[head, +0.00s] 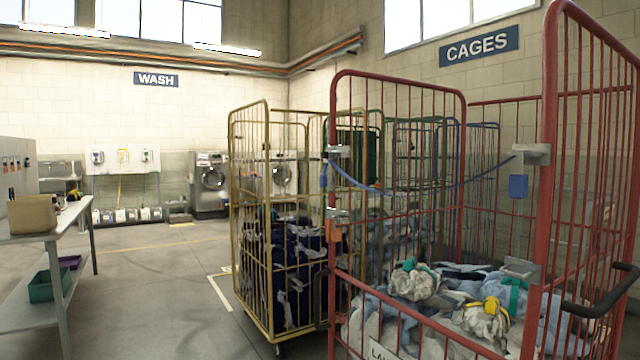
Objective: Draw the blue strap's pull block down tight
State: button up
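The blue strap (440,187) hangs slack across the open front of the red cage (400,74), dipping low between the two front posts. Its left end meets a grey bracket (339,151) on the left post, where a short blue piece shows. Its right end reaches a grey fitting (531,153) on the right post. A blue block (518,186), which looks like the pull block, hangs just below that fitting. My gripper is not in this view.
An orange block (334,231) hangs at a lower left bracket; a lower right bracket (522,268) also juts out. Bundled laundry (485,318) fills the cage bottom. A black handle (600,300) sticks out at right. A yellow cage (249,180) stands left, with clear floor beyond.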

aim_at(323, 178)
jog(key=z, duration=1.25)
jog(key=u, duration=1.25)
jog(key=i+j+z, duration=0.15)
jog(key=z, duration=0.3)
jog(key=i+j+z, duration=0.2)
jog(key=z, duration=0.25)
